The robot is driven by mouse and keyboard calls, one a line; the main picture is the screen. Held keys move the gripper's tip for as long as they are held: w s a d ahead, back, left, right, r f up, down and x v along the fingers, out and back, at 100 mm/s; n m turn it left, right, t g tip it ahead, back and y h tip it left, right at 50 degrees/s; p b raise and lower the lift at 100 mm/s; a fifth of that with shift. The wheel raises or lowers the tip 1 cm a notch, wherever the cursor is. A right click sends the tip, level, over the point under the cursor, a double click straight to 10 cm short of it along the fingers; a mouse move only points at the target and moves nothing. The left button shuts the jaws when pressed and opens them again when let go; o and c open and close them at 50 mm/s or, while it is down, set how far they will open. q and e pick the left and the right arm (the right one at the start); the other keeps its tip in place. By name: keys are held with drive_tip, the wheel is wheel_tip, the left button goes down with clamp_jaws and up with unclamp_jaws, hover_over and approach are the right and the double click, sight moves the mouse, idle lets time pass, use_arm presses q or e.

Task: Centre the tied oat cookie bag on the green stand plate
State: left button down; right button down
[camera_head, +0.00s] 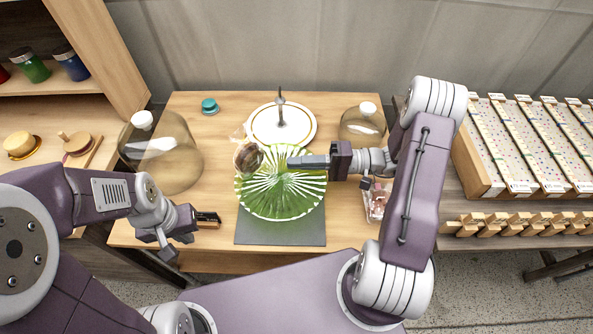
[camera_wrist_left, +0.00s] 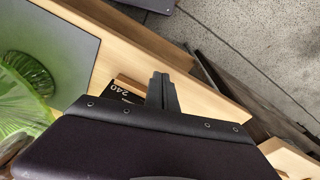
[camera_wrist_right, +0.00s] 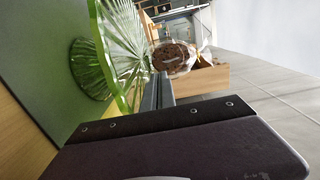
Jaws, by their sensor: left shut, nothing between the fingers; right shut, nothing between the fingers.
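The green stand plate (camera_head: 282,200) is ribbed glass on a dark mat, mid-table; its edge also shows in the left wrist view (camera_wrist_left: 22,105) and the right wrist view (camera_wrist_right: 117,45). The oat cookie bag (camera_head: 248,157), clear with a brown cookie, is at the plate's back-left edge, off its centre; it also shows in the right wrist view (camera_wrist_right: 175,54). Whether it rests fully on the plate is unclear. My right gripper (camera_head: 291,162) is shut and empty over the plate's back part, right of the bag. My left gripper (camera_head: 217,218) is shut and empty, left of the plate.
A white gold-rimmed plate (camera_head: 300,130) with a central post stands behind. Glass domes stand at left (camera_head: 165,160) and back right (camera_head: 361,128). Another bag (camera_head: 376,203) lies right, partly behind my right arm. A teal item (camera_head: 209,105) sits back left. The dark mat's (camera_head: 280,233) front strip is bare.

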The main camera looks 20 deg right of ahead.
sight(296, 179)
drive_tip(key=shift+s+a, duration=0.3)
drive_tip(key=shift+s, duration=0.4)
drive_tip(key=shift+s+a, duration=0.3)
drive_tip(key=shift+s, duration=0.4)
use_arm(q)
drive_tip(key=shift+s, duration=0.15)
use_arm(e)
drive_tip(key=shift+s+a, duration=0.1)
drive_tip(key=shift+s, duration=0.1)
drive_tip(key=shift+w, duration=0.1)
use_arm(q)
drive_tip(key=shift+r, duration=0.1)
use_arm(e)
drive_tip(key=v, duration=0.9)
